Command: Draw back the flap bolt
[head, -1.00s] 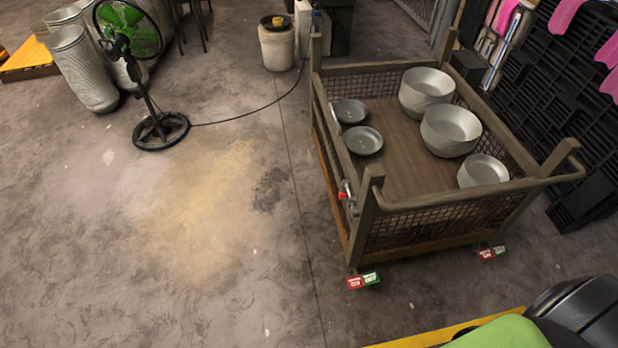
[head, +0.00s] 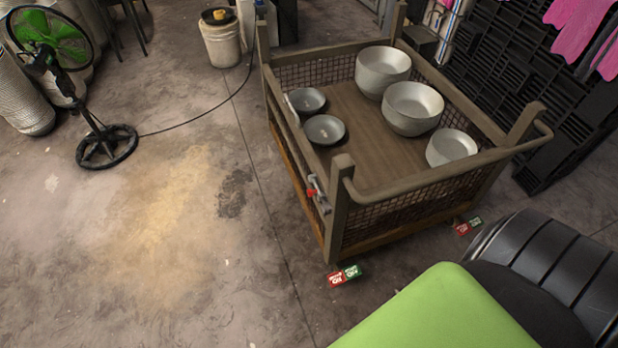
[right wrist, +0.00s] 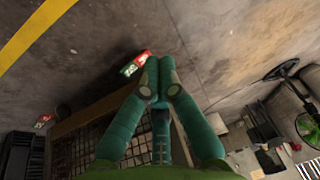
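The wire-mesh crate (head: 268,110) with a brown frame stands right of centre in the head view. A small metal bolt with a red part (head: 314,187) sits on its left side, close to the near corner post. The crate's mesh (right wrist: 85,130) also shows at the left in the right wrist view. My right gripper (right wrist: 159,84) has teal fingers whose tips lie close together there. No object shows between them, but whether they are shut is unclear. The bolt cannot be made out in that view. Neither gripper shows in the head view.
Several metal bowls, such as a big one (head: 412,107), stand in the crate. Red-green signs (head: 344,276) lie at its near foot. A fan (head: 106,146) with a cable stands at left. The floor left of the crate is clear. Dark slatted panels (head: 540,120) flank it on the right.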

